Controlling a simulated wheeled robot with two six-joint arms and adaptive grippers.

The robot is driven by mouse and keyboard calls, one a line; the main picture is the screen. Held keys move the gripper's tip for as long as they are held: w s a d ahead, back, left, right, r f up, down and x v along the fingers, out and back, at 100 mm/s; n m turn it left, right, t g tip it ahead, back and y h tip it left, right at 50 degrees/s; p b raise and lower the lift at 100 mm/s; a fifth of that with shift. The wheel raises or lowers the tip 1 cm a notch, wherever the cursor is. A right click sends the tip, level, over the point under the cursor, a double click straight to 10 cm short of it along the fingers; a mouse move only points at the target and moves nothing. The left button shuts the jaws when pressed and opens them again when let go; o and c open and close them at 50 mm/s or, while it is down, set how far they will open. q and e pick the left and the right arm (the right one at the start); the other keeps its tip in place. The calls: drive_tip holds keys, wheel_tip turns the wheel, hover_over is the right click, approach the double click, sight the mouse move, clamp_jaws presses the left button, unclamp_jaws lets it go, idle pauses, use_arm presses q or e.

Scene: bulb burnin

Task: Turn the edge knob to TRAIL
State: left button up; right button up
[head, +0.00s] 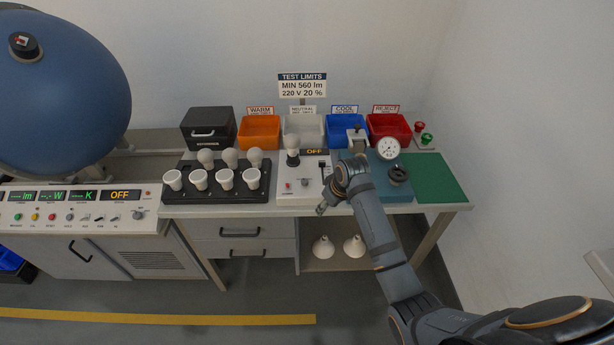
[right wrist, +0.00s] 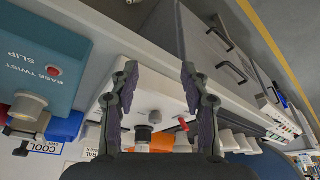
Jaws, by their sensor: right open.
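A white control box (head: 312,194) stands on the bench with a small round knob (head: 305,183), a red switch to its left and an OFF display (head: 314,152) behind. Its markings are too small to read, so I cannot tell the knob's setting. My right gripper (head: 322,207) is open and empty at the box's front right. In the right wrist view the knob (right wrist: 143,134) shows beyond and between the open fingers (right wrist: 158,80), apart from them, with the red switch (right wrist: 183,124) beside it. My left gripper is not in view.
A black rack (head: 217,194) with several white bulbs is left of the box. A teal tester (head: 368,170) with a dial gauge is right of it, partly behind my arm. Coloured bins stand behind. A left console has another knob (head: 138,214). A green mat (head: 432,178) is clear.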

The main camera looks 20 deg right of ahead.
drive_tip(key=n+y, duration=0.1)
drive_tip(key=n, duration=0.1)
approach(305, 181)
drive_tip(key=r, duration=0.2)
drive_tip(key=x, duration=1)
drive_tip(key=shift+s+d+f+p, duration=0.1)
drive_tip(key=shift+s+d+p, duration=0.1)
drive_tip(key=shift+s+p, duration=0.15)
clamp_jaws()
